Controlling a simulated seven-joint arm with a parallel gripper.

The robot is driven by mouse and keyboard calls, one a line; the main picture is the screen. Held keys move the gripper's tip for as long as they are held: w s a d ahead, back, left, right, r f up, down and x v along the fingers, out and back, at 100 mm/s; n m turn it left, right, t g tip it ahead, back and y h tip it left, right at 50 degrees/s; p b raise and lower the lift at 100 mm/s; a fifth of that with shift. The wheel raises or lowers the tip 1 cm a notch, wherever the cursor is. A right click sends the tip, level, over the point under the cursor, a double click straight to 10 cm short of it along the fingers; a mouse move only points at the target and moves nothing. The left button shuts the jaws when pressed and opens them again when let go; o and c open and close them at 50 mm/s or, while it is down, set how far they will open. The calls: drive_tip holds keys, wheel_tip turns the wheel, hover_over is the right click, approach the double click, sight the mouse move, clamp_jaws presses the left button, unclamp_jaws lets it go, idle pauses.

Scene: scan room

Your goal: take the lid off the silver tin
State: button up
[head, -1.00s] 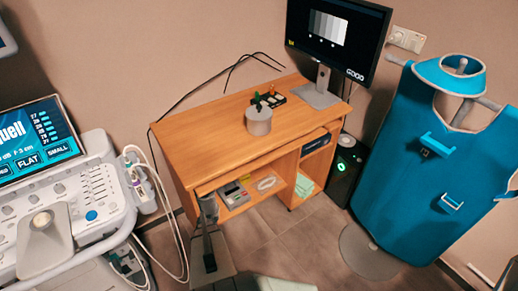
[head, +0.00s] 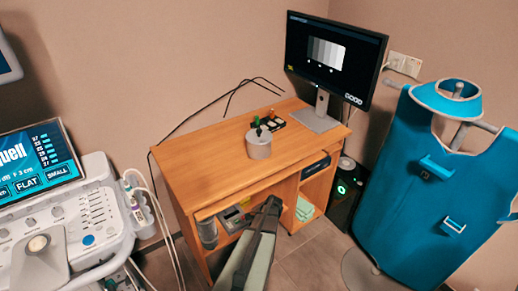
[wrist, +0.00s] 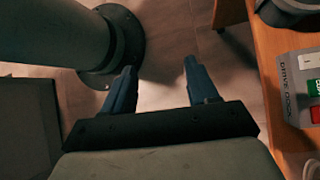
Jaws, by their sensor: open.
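The silver tin (head: 259,149) is a short grey cylinder standing upright on the wooden desk. Its lid (head: 259,137) is on, with a small dark knob on top. A small green piece shows just above the knob; I cannot tell what it belongs to. My gripper (head: 271,205) is in front of the desk, below and nearer than the tin, apart from it. In the wrist view my gripper (wrist: 157,78) is open with nothing between its two fingers, over the floor. The tin is not in the wrist view.
The desk (head: 210,150) has clear top left of the tin. Behind the tin lies a dark tray (head: 273,124) with small coloured pieces; a monitor (head: 334,62) stands back right. A grey device (wrist: 304,85) sits on the lower shelf. Left is an ultrasound console (head: 80,220).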

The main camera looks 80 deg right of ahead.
drive_tip(key=s+d+r+n+g+h, duration=0.1)
drive_tip(key=d+r+h, duration=0.2)
drive_tip(key=r, duration=1.6)
drive_tip(key=s+d+r+n+h, duration=0.15)
drive_tip(key=d+r, duration=0.25)
drive_tip(key=r, duration=1.4)
drive_tip(key=w+d+r+n+g+h, duration=0.1)
drive_tip(key=w+d+r+g+h, duration=0.15)
drive_tip(key=d+r, duration=0.6)
drive_tip(key=w+d+r+n+g+h, duration=0.2)
drive_tip(key=w+d+r+h, duration=0.15)
drive_tip(key=d+r, duration=0.55)
hover_over(259, 130)
drive_tip(key=a, duration=0.2)
drive_tip(key=f, duration=0.7)
drive_tip(key=shift+w+a+f, duration=0.15)
drive_tip(key=shift+w+f, duration=0.05)
drive_tip(key=shift+w, duration=0.05)
drive_tip(key=shift+x, duration=2.6)
clamp_jaws()
